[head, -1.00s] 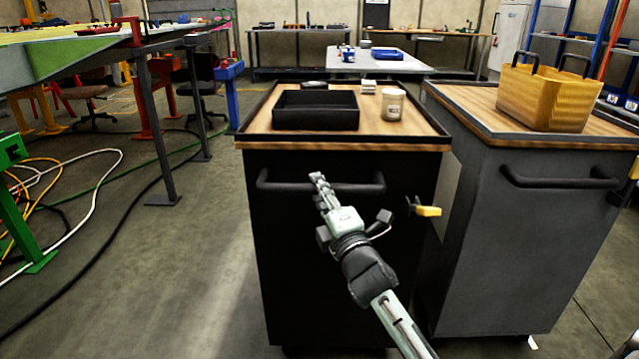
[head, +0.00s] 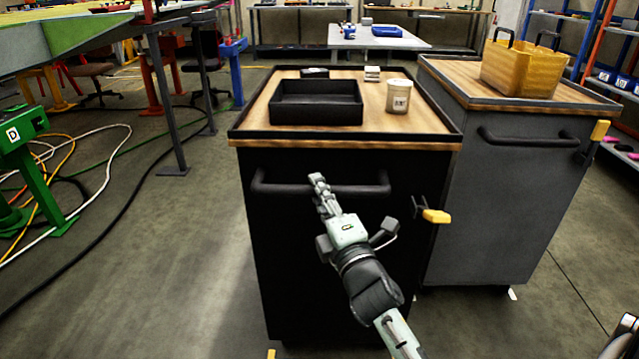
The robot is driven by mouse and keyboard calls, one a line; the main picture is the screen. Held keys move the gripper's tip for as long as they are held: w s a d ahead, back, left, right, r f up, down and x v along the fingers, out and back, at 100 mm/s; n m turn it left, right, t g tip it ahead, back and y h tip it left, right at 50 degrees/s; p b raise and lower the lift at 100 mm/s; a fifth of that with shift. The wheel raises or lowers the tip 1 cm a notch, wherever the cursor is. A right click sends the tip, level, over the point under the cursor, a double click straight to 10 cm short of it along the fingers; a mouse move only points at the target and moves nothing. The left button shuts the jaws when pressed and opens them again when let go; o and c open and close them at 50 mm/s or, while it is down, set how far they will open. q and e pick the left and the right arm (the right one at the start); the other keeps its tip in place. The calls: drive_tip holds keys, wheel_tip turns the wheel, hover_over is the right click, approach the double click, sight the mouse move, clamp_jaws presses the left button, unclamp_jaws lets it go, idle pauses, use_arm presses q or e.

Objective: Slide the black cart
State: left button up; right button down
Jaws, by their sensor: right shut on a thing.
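The black cart (head: 300,260) stands in front of me with a wooden top, a dark raised rim and a black bar handle (head: 270,187) across its near face. My right gripper (head: 318,182) is shut on the handle, a little left of its middle. Its fingers cover part of the bar. On the cart top are a black open tray (head: 318,115), a pale labelled jar (head: 398,97), a small white stack (head: 372,74) and a dark flat item (head: 315,73). My left gripper is not in view.
A grey cart (head: 490,220) with a yellow basket (head: 522,70) stands close on the right, set farther back. A yellow-tipped lever (head: 436,216) shows at the black cart's right side. Cables (head: 110,180) and a green stand (head: 45,185) lie left.

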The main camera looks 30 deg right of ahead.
drive_tip(key=shift+s+a+f, duration=0.15)
drive_tip(key=shift+s+a, duration=0.15)
drive_tip(key=shift+s, duration=0.05)
drive_tip(key=c, duration=1.4)
unclamp_jaws()
drive_tip(key=shift+s, duration=0.15)
drive_tip(key=shift+o, duration=0.2)
drive_tip(key=v, duration=0.7)
drive_tip(key=shift+s, duration=0.25)
